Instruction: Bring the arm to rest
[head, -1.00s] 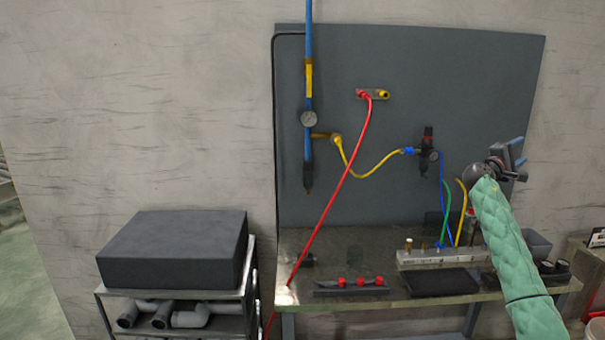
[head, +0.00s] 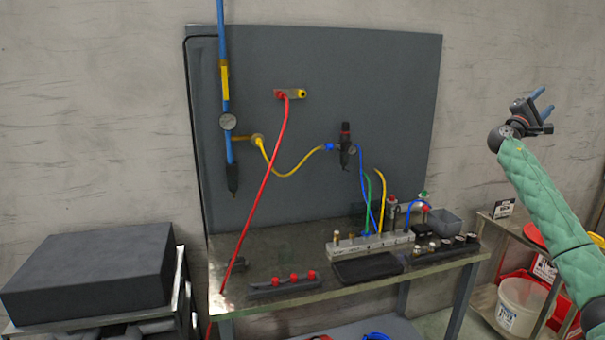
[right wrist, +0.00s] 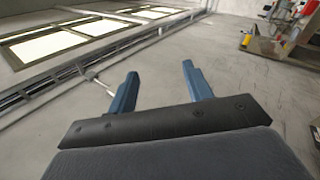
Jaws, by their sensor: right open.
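My right arm comes in from the lower right of the head view in a green quilted sleeve. Its gripper (head: 541,102) is raised in front of the bare wall, to the right of the grey panel and above the bench. In the right wrist view the two blue fingers (right wrist: 158,88) stand wide apart with nothing between them, so it is open and empty. It touches nothing that I can see. My left arm and gripper are not in view.
A bench (head: 310,300) holds a manifold block (head: 372,246) with coloured hoses and a rack with red knobs (head: 282,284). A grey panel (head: 390,90) rises behind it. A dark block (head: 90,272) stands left. A shelf with a white bucket (head: 520,300) stands right.

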